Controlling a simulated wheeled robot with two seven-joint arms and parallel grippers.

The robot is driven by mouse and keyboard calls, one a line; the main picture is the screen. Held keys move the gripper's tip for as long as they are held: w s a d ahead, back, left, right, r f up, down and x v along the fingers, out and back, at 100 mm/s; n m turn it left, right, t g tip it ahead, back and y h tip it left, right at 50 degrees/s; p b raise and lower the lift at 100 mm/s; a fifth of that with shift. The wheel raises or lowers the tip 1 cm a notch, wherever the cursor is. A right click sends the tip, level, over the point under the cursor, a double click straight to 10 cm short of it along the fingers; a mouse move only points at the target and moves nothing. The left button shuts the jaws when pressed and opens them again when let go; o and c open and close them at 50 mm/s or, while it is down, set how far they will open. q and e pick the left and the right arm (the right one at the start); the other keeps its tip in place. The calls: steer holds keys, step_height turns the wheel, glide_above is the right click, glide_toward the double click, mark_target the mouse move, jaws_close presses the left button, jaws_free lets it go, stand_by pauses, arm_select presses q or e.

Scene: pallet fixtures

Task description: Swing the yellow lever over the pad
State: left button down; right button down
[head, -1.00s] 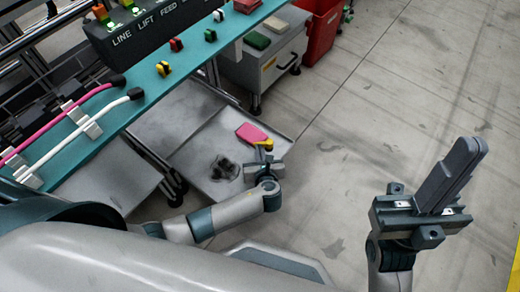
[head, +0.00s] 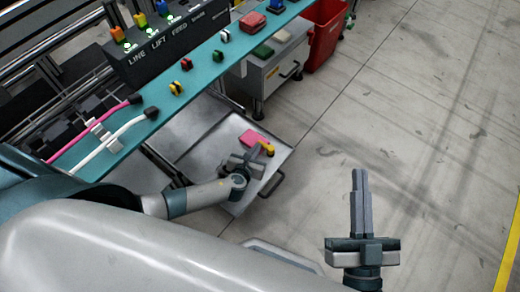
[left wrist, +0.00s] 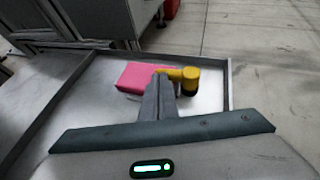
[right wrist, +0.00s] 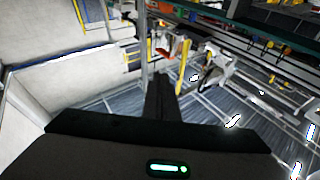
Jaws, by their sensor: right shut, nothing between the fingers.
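The yellow lever (head: 267,148) stands at the right side of a grey tray; its arm and round knob (left wrist: 190,82) show in the left wrist view. The pink pad (head: 250,138) lies just left of the lever, and it also shows in the left wrist view (left wrist: 136,76). My left gripper (head: 252,153) is at the lever, its fingers together. In the left wrist view the fingertips (left wrist: 159,78) overlap the lever's arm and hide part of the pad; I cannot tell whether they touch. My right gripper (head: 360,175) is shut and empty, pointing up over bare floor.
The tray's rim (left wrist: 228,85) surrounds pad and lever. A teal bench (head: 190,90) with coloured knobs and cables runs along the left. A grey cabinet (head: 268,80) and red bin (head: 326,38) stand behind. The floor on the right is clear.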

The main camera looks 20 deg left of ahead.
arm_select(q)
steer(key=shift+w+a, duration=0.2)
steer(key=shift+w, duration=0.15)
arm_select(e)
steer(key=shift+w+f+g, duration=0.35)
steer(key=shift+f+g, duration=0.15)
steer(key=shift+f, duration=0.3)
arm_select(q)
steer(key=shift+a+r, duration=0.1)
